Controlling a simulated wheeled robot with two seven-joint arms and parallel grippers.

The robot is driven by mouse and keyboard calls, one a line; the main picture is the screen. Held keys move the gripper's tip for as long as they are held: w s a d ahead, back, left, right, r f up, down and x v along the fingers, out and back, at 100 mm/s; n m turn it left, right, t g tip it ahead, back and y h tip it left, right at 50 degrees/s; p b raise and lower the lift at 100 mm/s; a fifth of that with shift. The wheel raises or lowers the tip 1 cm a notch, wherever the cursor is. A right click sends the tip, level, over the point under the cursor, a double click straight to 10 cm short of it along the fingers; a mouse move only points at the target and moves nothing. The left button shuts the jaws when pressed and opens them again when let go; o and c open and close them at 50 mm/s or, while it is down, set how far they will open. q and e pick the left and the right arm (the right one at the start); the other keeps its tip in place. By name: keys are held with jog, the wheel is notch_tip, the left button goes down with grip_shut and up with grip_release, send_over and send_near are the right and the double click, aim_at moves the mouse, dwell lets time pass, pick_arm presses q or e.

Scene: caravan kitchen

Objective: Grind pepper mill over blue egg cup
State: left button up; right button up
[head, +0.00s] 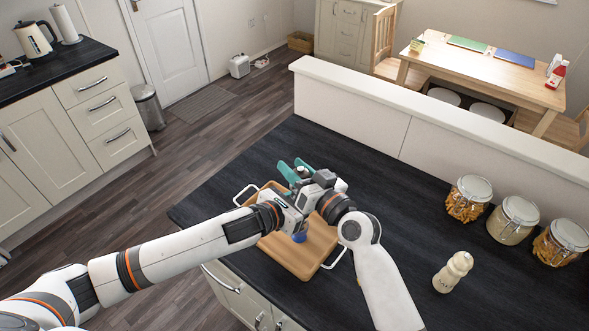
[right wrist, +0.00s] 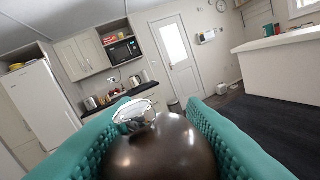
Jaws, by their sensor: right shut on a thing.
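My right gripper (head: 293,172) has teal fingers and is raised above the far part of the wooden tray. In the right wrist view it is shut on the pepper mill (right wrist: 155,145), a glossy dark brown body with a silver knob on top. In the head view the mill is mostly hidden by the gripper and arms. The blue egg cup (head: 300,236) is on the tray, below the arms and partly covered by them. My left arm reaches in from the left and its end meets the right wrist in the picture; its fingers are not clear.
The wooden tray (head: 290,262) with white handles lies on the dark worktop (head: 400,195). The worktop between is clear.

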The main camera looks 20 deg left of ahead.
jog(key=shift+d+m+t+h, duration=0.1)
jog(key=shift+m+t+h, duration=0.45)
jog(key=shift+t, duration=0.25)
jog(key=o, duration=1)
jog(key=v, duration=1.2)
jog(key=shift+w, duration=0.1)
